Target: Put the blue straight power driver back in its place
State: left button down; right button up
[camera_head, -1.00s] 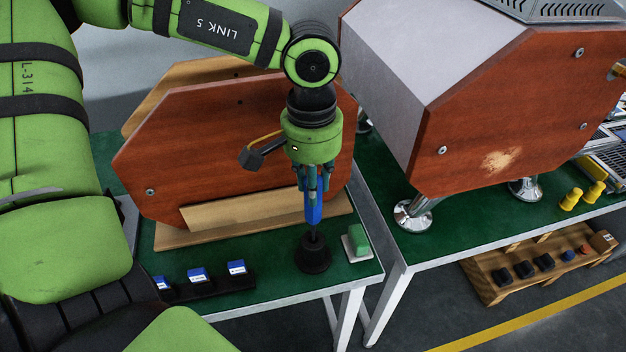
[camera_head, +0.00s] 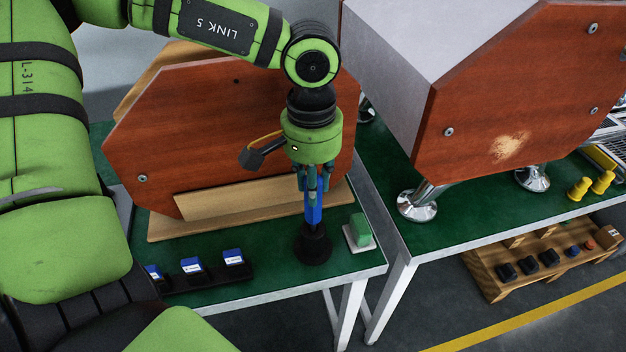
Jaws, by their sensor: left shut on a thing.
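My left gripper (camera_head: 315,183) points down over the green mat and is shut on the blue straight power driver (camera_head: 315,215). The driver hangs upright, with its lower end at the black round holder (camera_head: 313,244) near the mat's front edge. The driver's tip is hidden in or behind the top of the holder; I cannot tell how deep it sits. My right gripper is not in view.
A red-brown wooden panel (camera_head: 230,130) stands close behind the driver. A green block on a white base (camera_head: 360,232) is right of the holder. A black rack with blue-white boxes (camera_head: 232,260) is to the left.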

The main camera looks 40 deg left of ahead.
pick_arm(q)
jog(key=shift+f+b, duration=1.1)
jog(key=shift+f, duration=0.2)
jog(key=c, duration=0.9)
grip_release()
jog(key=shift+r, duration=0.1)
